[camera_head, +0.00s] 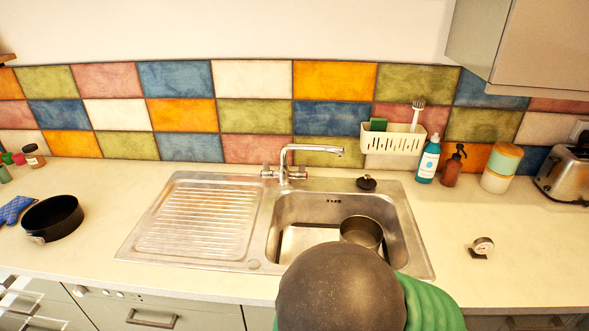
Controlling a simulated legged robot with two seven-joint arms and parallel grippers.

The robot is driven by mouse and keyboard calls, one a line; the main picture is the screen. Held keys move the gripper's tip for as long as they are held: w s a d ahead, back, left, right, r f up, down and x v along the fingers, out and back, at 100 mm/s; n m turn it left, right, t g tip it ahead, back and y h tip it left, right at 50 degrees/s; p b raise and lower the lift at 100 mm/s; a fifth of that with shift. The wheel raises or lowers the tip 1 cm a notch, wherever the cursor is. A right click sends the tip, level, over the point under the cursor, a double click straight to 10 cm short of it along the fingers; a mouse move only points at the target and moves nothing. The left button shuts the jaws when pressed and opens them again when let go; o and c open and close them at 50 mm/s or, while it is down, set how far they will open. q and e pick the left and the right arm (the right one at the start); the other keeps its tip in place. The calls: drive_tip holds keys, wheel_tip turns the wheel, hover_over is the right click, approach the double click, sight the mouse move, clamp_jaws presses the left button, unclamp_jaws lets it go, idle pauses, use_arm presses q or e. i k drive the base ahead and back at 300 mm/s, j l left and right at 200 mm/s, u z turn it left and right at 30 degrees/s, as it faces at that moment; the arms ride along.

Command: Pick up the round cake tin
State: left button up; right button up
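The round cake tin (66,228) is a dark, shallow, open tin with a small metal clasp on its front side. It stands upright on the pale counter at the left, to the left of the sink's drainboard. It looks empty. A blue patterned cloth or mitt (14,210) lies just left of it, close to its rim. Neither of my grippers shows in the head view, so whether they are open or shut is hidden.
The sink (300,215) holds a metal pot (361,232); a tap (284,165) stands behind. A dark rounded shape (340,290) with a green ribbed part blocks the lower middle; I cannot tell what it is. Small jars (33,156) stand back left. Counter between tin and drainboard is clear.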

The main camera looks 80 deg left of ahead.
sight(54, 218)
drive_tip(key=u, duration=4.25)
drive_tip(key=i+j, duration=0.25)
drive_tip(key=z, duration=0.05)
